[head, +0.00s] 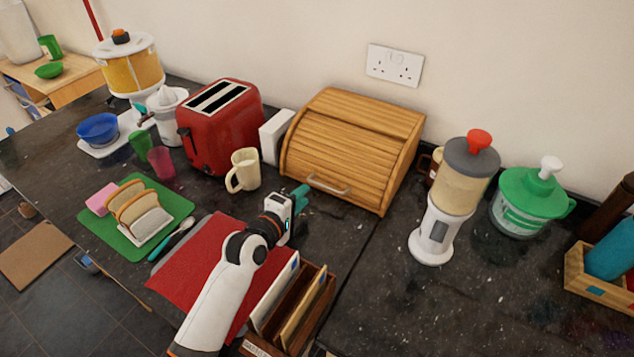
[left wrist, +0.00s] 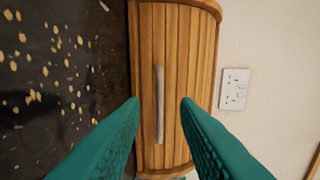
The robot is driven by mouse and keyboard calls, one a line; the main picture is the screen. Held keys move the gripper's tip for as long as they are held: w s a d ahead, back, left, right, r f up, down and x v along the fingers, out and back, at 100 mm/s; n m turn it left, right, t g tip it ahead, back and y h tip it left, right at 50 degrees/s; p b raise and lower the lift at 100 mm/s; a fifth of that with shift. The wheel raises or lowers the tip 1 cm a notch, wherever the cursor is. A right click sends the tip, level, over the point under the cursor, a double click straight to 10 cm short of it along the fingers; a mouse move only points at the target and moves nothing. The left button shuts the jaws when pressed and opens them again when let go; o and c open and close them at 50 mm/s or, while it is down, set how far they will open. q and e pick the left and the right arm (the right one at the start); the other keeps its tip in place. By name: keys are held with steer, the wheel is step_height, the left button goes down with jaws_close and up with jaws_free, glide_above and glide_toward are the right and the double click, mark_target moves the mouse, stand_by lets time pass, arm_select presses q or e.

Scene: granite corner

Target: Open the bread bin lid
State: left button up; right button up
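The wooden bread bin (head: 350,145) stands against the wall in the head view, its slatted roll lid (head: 335,160) down. A metal bar handle (head: 329,184) sits low on the lid's front; the handle also shows upright in the left wrist view (left wrist: 159,104). My left gripper (head: 300,191) is just in front of the bin, near the left end of the handle. In the left wrist view its teal fingers (left wrist: 160,102) are spread apart, with the handle in line between them and nothing held. My right gripper is not in view.
A red toaster (head: 220,130), a cream mug (head: 244,171) and a white box (head: 275,137) stand left of the bin. A dispenser (head: 455,195) and a green-lidded jar (head: 530,202) stand right. A wooden letter rack (head: 290,312) is beside my left arm. Counter right of the rack is clear.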

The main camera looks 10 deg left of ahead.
mark_target(316, 184)
arm_select(q)
steer(key=x, duration=0.7)
steer(key=shift+w+d+f, duration=0.15)
steer(key=shift+w+d, duration=0.05)
steer(key=shift+w, duration=0.15)
jaws_close()
